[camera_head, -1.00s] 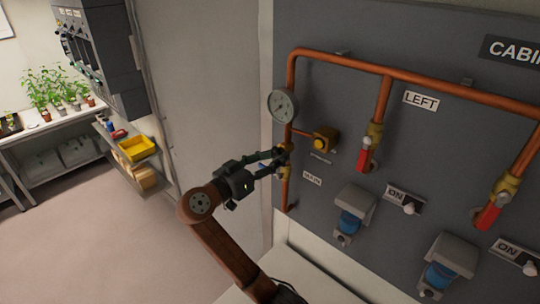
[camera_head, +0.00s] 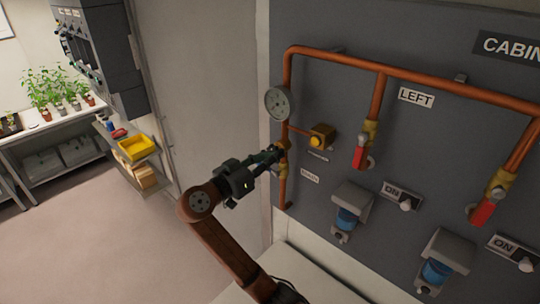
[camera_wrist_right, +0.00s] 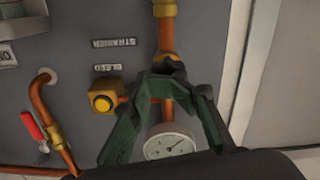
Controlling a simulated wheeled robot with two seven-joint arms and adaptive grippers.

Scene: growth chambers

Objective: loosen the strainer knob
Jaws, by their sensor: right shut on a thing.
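The strainer is the brass fitting on the vertical copper pipe, seen in the wrist view (camera_wrist_right: 167,55) and in the head view (camera_head: 283,172). Its printed label (camera_wrist_right: 114,43) is upside down in the wrist view. My right gripper (camera_head: 280,154) reaches the pipe from the left, below the gauge. In the wrist view my right gripper (camera_wrist_right: 172,76) has its green fingers drawn together on a small dark part at the fitting, taken to be the strainer knob. The fingers mostly hide the knob. My left gripper is not in view.
A round gauge (camera_head: 278,103) sits on the pipe just above my right gripper. A brass bleed valve with a yellow button (camera_head: 317,139) is close to its right. Red-handled valves (camera_head: 360,157) and blue-bodied units (camera_head: 347,218) are farther right.

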